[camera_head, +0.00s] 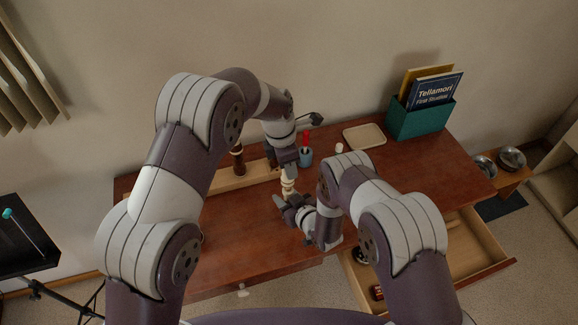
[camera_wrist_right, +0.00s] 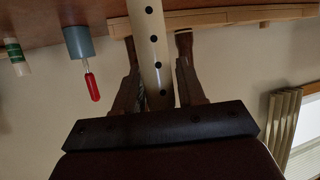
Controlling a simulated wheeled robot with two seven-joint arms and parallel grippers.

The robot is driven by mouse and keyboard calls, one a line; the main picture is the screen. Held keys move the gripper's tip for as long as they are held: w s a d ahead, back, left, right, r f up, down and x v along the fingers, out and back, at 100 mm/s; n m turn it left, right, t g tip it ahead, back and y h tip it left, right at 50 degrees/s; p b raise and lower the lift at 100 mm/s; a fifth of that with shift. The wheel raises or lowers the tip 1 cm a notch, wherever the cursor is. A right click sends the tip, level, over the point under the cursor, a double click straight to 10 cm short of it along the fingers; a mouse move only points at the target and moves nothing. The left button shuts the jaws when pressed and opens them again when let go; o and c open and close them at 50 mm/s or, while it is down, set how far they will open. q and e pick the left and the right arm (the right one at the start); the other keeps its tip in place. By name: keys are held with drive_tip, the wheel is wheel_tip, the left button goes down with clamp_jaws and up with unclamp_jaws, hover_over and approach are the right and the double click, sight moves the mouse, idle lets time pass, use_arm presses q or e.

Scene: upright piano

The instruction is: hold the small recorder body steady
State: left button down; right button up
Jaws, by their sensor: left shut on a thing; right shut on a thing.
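The small recorder body (camera_head: 288,186) is a cream tube, seen in the head view as a short upright piece between my two grippers. In the right wrist view the recorder body (camera_wrist_right: 153,50) shows a row of dark finger holes. My left gripper (camera_head: 288,168) is above, shut on the upper part of the recorder; its fingertips are hard to make out. My right gripper (camera_head: 288,203) is lower and shut on the recorder body. Its two brown fingers (camera_wrist_right: 158,75) stand on either side of the tube in the wrist view.
A long wooden tray (camera_head: 229,183) with a dark brown piece (camera_head: 238,158) lies behind. A blue-grey cup (camera_head: 305,158) holds a red-handled tool (camera_head: 306,138). A white bottle (camera_head: 339,148), beige tray (camera_head: 364,136) and green book box (camera_head: 420,121) stand right. A drawer (camera_head: 467,252) is open.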

use_arm(q)
drive_tip(key=shift+r, duration=0.2)
drive_tip(key=shift+r, duration=4.45)
use_arm(e)
drive_tip(key=o, duration=1.1)
